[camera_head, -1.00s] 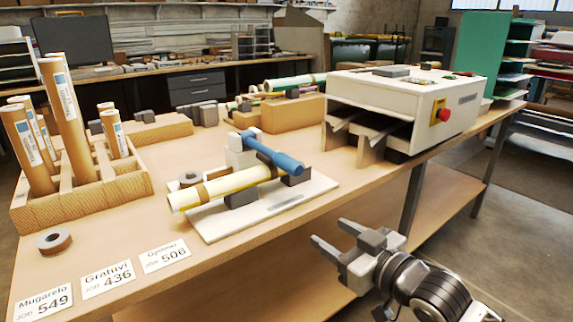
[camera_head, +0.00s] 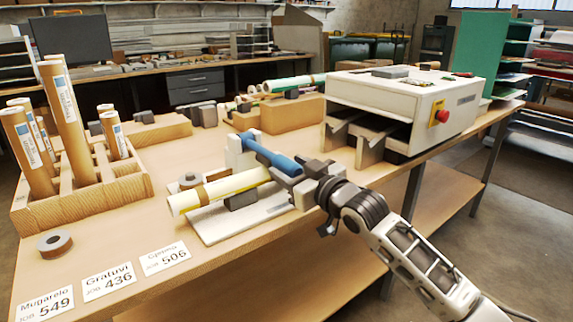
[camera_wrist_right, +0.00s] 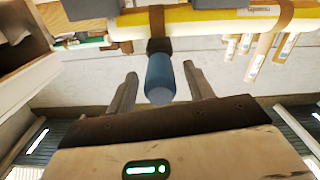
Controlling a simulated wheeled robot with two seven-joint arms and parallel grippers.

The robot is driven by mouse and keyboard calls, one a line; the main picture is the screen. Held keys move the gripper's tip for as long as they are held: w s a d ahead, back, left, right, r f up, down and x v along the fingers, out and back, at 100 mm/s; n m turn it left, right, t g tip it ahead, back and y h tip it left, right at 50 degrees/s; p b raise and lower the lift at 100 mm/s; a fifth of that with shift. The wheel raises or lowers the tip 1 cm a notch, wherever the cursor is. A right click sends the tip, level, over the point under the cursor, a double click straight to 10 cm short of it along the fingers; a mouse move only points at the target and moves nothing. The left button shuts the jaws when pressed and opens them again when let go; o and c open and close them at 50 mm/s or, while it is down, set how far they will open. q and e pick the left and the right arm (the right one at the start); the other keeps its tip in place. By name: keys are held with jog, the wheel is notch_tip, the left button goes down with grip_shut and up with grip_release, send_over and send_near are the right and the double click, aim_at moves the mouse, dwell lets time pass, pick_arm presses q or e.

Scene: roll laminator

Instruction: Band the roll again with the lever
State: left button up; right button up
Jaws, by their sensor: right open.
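The blue lever (camera_head: 268,152) belongs to a white banding stand (camera_head: 238,150) on a white base plate (camera_head: 215,232). The yellow-white roll (camera_head: 235,184) lies across the stand with a brown band (camera_head: 203,193) around it near its left end. My right gripper (camera_head: 287,170) is open at the lever's near end. In the right wrist view, the blue lever (camera_wrist_right: 160,82) lies between the open fingers of my right gripper (camera_wrist_right: 160,72), with gaps on both sides. The roll (camera_wrist_right: 205,22) shows beyond it. The gripper hides part of the roll's right end. My left gripper is out of view.
A wooden rack (camera_head: 85,205) with upright rolls stands at the left. A tape roll (camera_head: 55,243) and job cards (camera_head: 108,282) lie near the front edge. The white laminator (camera_head: 400,100) stands at the right.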

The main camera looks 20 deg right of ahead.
jog(key=shift+x, duration=0.9)
